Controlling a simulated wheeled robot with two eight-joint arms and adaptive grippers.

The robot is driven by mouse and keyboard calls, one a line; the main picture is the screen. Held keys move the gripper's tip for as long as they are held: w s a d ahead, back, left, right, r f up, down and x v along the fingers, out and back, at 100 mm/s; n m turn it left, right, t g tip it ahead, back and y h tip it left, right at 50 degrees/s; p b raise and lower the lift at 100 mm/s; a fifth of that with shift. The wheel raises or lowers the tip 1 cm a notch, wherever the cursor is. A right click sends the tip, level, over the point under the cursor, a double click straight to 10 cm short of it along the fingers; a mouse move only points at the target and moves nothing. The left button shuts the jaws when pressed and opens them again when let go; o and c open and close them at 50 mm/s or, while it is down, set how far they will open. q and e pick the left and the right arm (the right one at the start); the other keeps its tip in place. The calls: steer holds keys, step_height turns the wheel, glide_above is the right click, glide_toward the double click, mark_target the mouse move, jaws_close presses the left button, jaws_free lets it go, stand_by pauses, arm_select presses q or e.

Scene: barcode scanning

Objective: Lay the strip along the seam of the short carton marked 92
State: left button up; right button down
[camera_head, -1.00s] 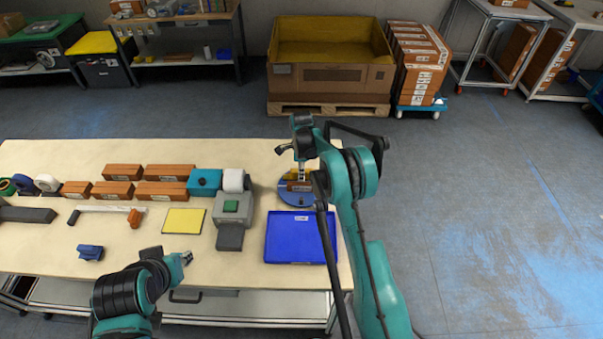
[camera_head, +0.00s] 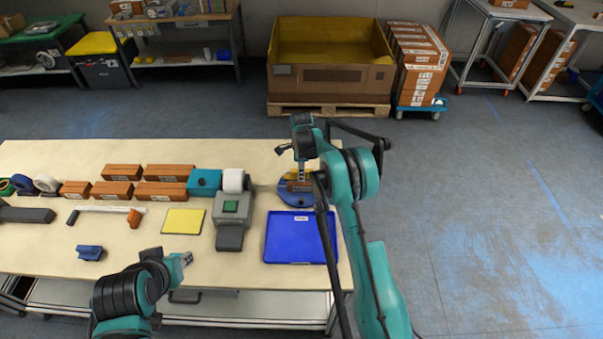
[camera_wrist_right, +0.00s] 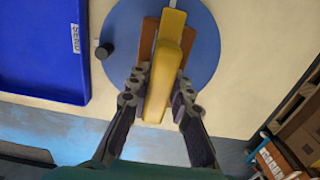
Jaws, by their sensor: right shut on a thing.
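A short brown carton (camera_head: 299,185) lies on the round blue turntable (camera_head: 287,198) near the table's right edge. The carton (camera_wrist_right: 147,38) and turntable (camera_wrist_right: 205,65) also show in the right wrist view. My right gripper (camera_wrist_right: 160,88) is shut on a long yellow tool (camera_wrist_right: 168,50), held lengthwise over the carton and covering its middle. Whether the tool touches the carton, and any strip or seam below, is hidden. The number on the carton is too small to read. My left gripper (camera_head: 185,259) hangs over the table's front, apart from everything; its finger gap is unclear.
A blue tray (camera_head: 300,237) lies in front of the turntable. A grey device (camera_head: 232,208) with a green screen stands left of it. Several brown cartons (camera_head: 123,172) line the back left. A yellow pad (camera_head: 183,220) and a blue block (camera_head: 89,253) lie on the table.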

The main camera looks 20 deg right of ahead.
stand_by(0.3)
steer(key=shift+r+p, duration=1.15)
steer(key=shift+r, duration=2.3)
